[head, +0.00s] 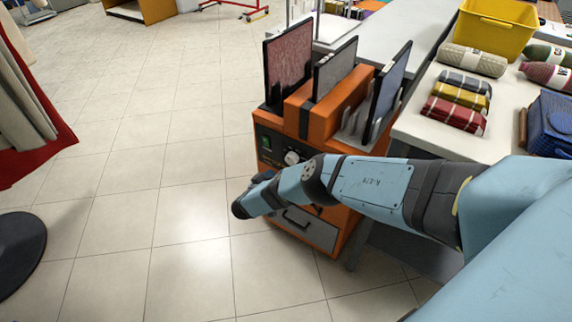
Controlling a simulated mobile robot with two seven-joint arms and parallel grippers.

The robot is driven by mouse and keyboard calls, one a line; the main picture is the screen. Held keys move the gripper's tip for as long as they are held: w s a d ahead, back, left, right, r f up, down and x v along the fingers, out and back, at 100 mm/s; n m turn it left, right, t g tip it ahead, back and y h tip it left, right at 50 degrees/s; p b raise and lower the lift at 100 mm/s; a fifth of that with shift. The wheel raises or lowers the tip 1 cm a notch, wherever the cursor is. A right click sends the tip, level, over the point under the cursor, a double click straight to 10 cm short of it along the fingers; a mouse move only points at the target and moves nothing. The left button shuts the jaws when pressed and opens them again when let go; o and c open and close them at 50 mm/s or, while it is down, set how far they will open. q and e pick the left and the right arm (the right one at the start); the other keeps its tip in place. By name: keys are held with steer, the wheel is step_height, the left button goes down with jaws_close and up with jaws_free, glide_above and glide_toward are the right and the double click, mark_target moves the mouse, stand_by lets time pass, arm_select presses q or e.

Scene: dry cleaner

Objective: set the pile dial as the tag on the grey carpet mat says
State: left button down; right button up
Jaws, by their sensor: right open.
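An orange machine (345,95) stands on the floor with a dark front panel. The panel has a green switch (266,142) and a pale round dial (291,157), partly covered by my right arm; its setting is too small to read. Three dark-edged carpet mats stand upright in slots on top: a red one (287,58), a grey one (335,70) and a blue-grey one (388,88). No tag can be made out on the grey mat. My right gripper (263,177) is open near the panel's lower left, mostly hidden by my wrist. My left gripper is out of view.
A drawer with a handle (297,219) is low on the machine. A counter (437,136) at right holds rolled textiles, a yellow bin (497,28) and a blue basket (552,125). Hanging clothes (25,110) and a dark round base (18,250) are at left. The tiled floor between is clear.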

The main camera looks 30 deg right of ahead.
steer(key=v, duration=0.6)
steer(key=shift+a, duration=0.15)
steer(key=shift+s, duration=0.1)
